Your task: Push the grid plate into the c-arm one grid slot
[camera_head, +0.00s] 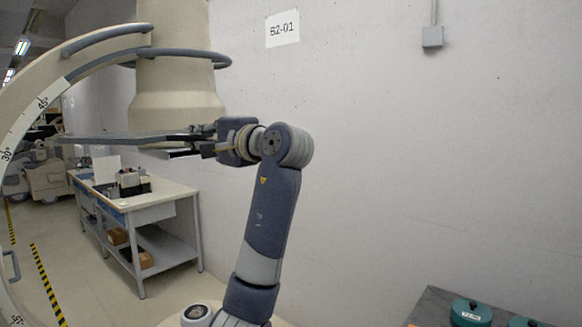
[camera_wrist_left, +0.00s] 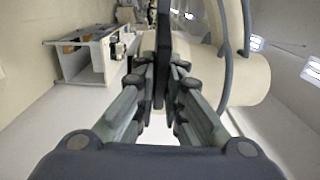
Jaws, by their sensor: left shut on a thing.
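The grid plate (camera_head: 112,139) is a thin, dark grey, flat plate seen nearly edge-on in the head view. It lies about level, just below the beige c-arm housing (camera_head: 176,85). My left gripper (camera_head: 203,141) is shut on the plate's right end. In the left wrist view the plate (camera_wrist_left: 162,50) stands as a dark strip between the fingers of my left gripper (camera_wrist_left: 161,80). The c-arm's curved arc (camera_head: 38,98) with angle marks is at the left. The grid slot cannot be made out clearly, nor whether the plate is in it. My right gripper is out of view.
A workbench (camera_head: 160,196) with boxes stands behind, lower left. A dark table (camera_head: 440,301) with green round lids (camera_head: 470,312) is at the lower right.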

